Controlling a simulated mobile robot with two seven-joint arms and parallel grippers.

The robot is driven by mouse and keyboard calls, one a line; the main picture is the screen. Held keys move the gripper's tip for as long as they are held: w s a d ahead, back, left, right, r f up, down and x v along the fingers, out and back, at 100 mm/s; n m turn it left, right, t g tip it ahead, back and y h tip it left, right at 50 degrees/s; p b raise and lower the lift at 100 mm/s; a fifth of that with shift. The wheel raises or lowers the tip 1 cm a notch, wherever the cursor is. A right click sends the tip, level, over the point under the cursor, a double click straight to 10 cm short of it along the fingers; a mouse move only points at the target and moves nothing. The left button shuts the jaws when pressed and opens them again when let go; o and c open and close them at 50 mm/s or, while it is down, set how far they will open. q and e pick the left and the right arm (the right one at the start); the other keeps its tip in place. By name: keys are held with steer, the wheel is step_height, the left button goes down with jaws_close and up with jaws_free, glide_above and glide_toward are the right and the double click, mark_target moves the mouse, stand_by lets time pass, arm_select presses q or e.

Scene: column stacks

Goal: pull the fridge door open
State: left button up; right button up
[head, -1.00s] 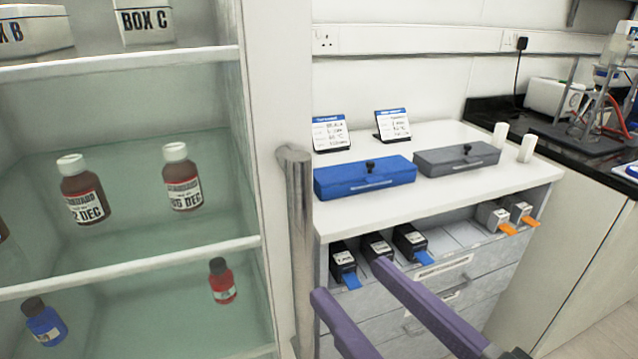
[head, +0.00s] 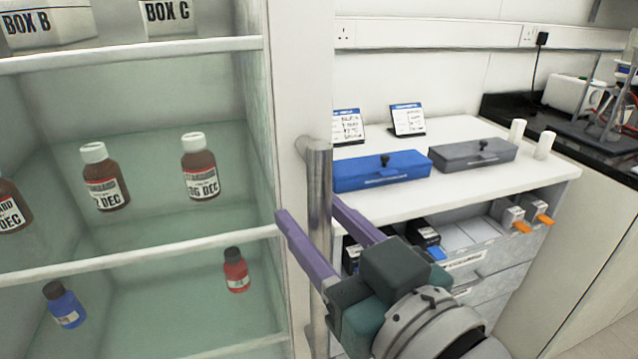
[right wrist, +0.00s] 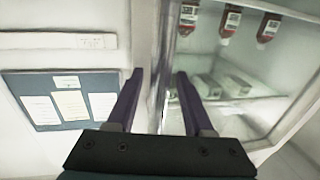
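The fridge door (head: 297,60) has a pale frame and looks shut. Its upright metal handle (head: 318,185) stands right of the shelves. My right gripper (head: 310,208) is open at the handle, with one purple finger on each side of it. The handle passes between the fingers, and a gap to at least one finger seems to remain; contact is not clear. In the right wrist view the open fingers (right wrist: 160,74) straddle the door's edge and handle area. My left gripper is out of view.
Inside the fridge are bottles such as a brown one (head: 201,168) and a red one (head: 236,270), and boxes (head: 168,16) on top. Right of the handle stands a white drawer bench (head: 460,195) with a blue case (head: 380,171) and a grey case (head: 473,154).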

jaws_close()
stand_by(1.2)
